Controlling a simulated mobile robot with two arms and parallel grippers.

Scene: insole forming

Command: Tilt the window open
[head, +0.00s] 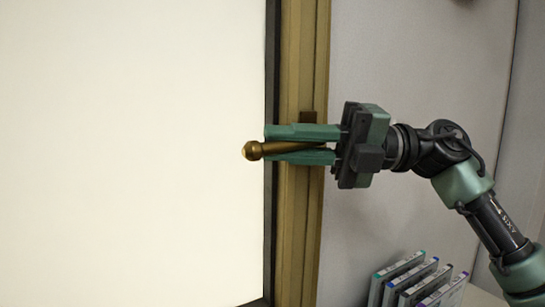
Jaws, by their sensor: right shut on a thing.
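The window (135,80) fills the left of the head view as a bright, blank pane with a dark edge. Its wooden frame (300,235) runs upright along the right side of the pane. A brass-coloured handle (254,151) lies roughly level, with its rounded end pointing left over the pane. My right gripper (268,145) reaches in from the right and is shut on the handle, one green finger above and one below it. A small brown mount shows at the frame just above the upper finger. My left gripper is not in view.
Several thin upright cases (418,284) with coloured corners stand at the lower right, below my right arm. A plain grey wall (420,60) lies behind the arm. The space in front of the pane looks clear.

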